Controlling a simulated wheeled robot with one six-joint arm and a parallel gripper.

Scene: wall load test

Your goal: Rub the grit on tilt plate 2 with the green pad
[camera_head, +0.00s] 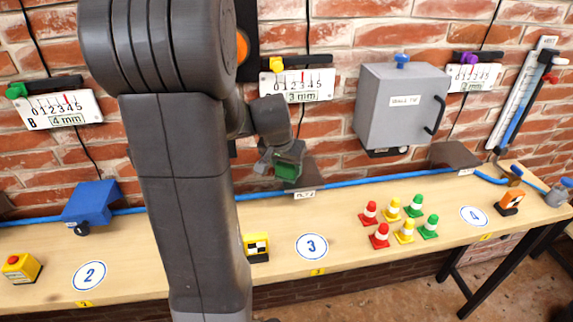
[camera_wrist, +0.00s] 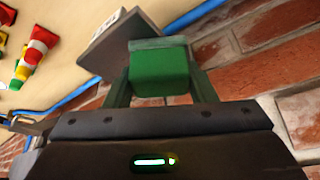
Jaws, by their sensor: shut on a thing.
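My gripper (camera_head: 280,158) is shut on the green pad (camera_head: 288,171), in front of the wall above the back of the bench. The wrist view shows the green pad (camera_wrist: 160,74) between the two fingers. A dark brown tilted plate (camera_head: 308,172), likely tilt plate 2, stands just behind and right of the pad; its small label (camera_head: 304,194) is hard to read. In the wrist view the plate (camera_wrist: 118,42) lies just beyond the pad, partly covered by it. I cannot tell whether they touch. No grit can be made out.
Another brown plate (camera_head: 454,155) stands farther right. A blue hose (camera_head: 350,184) runs along the bench's back. Red, yellow and green cones (camera_head: 404,231) stand right of the round 3 mark (camera_head: 311,247). A grey wall box (camera_head: 400,105) juts out above. My arm hides part of the bench.

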